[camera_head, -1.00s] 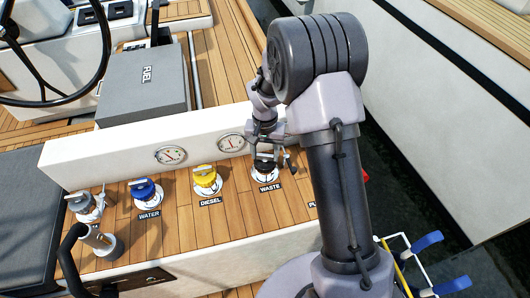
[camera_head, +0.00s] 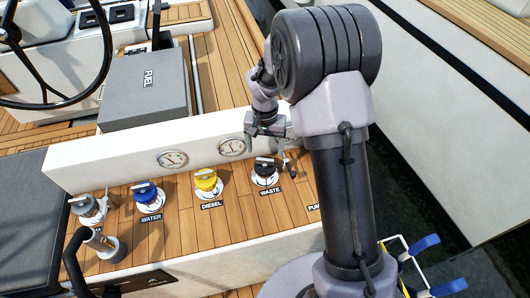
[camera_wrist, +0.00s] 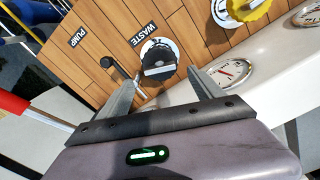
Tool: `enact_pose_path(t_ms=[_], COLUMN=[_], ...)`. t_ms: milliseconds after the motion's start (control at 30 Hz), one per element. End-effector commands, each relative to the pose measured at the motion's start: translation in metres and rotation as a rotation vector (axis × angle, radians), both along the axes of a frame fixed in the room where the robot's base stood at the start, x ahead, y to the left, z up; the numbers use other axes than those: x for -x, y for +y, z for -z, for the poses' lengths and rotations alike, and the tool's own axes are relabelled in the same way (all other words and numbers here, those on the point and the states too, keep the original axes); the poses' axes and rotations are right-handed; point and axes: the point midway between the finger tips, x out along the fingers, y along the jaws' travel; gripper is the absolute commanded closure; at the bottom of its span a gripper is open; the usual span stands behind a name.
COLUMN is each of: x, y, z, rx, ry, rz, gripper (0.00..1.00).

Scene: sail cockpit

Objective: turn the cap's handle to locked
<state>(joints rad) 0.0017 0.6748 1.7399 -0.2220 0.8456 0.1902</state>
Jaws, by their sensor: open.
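The black waste cap (camera_head: 266,174) sits on its pale ring in the wooden deck, behind the WASTE label. Its raised handle lies roughly left to right across the cap in the head view. Whether the handle is at locked cannot be read.
A yellow diesel cap (camera_head: 206,180), a blue water cap (camera_head: 147,192) and a grey fitting (camera_head: 84,205) stand in a row to the left. A white ledge with two gauges (camera_head: 231,147) runs behind. A small lever (camera_wrist: 112,66) stands beside the waste cap.

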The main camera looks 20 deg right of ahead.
Motion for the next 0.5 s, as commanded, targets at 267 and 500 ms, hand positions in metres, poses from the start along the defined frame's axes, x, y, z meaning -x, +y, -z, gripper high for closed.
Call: enact_pose_path(t_ms=[267,500], x=[-0.001,0.000], y=[0.000,0.000], z=[-0.094,-0.121], rx=[-0.001,0.000], ry=[-0.004,0.000], rz=[0.000,0.000], gripper=[0.24,0.24])
